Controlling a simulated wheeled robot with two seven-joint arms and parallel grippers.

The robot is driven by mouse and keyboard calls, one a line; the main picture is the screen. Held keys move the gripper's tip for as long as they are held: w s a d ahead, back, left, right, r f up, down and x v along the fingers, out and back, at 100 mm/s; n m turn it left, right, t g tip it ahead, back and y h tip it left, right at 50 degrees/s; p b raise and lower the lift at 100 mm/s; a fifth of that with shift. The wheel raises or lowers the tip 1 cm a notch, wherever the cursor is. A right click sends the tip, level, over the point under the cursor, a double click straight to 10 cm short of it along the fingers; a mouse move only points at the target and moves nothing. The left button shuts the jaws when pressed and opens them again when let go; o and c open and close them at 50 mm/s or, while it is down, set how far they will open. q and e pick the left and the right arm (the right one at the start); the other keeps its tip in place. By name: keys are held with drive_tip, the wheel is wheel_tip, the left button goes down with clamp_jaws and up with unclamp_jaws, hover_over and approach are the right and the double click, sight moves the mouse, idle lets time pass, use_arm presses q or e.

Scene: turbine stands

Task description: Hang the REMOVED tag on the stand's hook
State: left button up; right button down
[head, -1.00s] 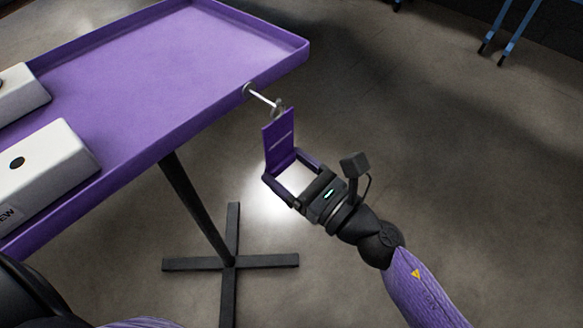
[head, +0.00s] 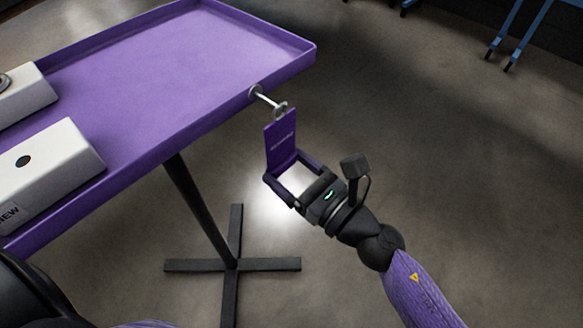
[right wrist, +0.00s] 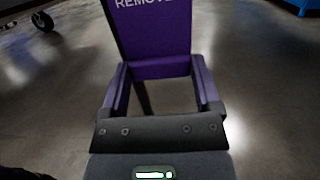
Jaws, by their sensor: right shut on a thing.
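The purple REMOVED tag (head: 281,143) stands upright in my right gripper (head: 287,172), which is shut on its lower end. The tag's lettering also shows in the right wrist view (right wrist: 155,30), between the two fingers. The stand's hook (head: 267,101) is a pale metal rod sticking out from the purple tray's side, with a ring-like end just above the tag's top. The tag's top edge is very near the hook's end; I cannot tell whether they touch or whether the tag's hole is around it. My left gripper is not in view.
The stand's purple tray (head: 210,50) has a raised rim and rests on a black post with a cross-shaped foot (head: 232,264). White boxes (head: 50,170) lie on its left side. Blue legs (head: 517,35) stand far right. The floor right of the tray is clear.

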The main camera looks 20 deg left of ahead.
drive_tip(key=shift+a, duration=0.15)
unclamp_jaws()
drive_tip(key=v, duration=0.7)
drive_tip(key=shift+b, duration=0.3)
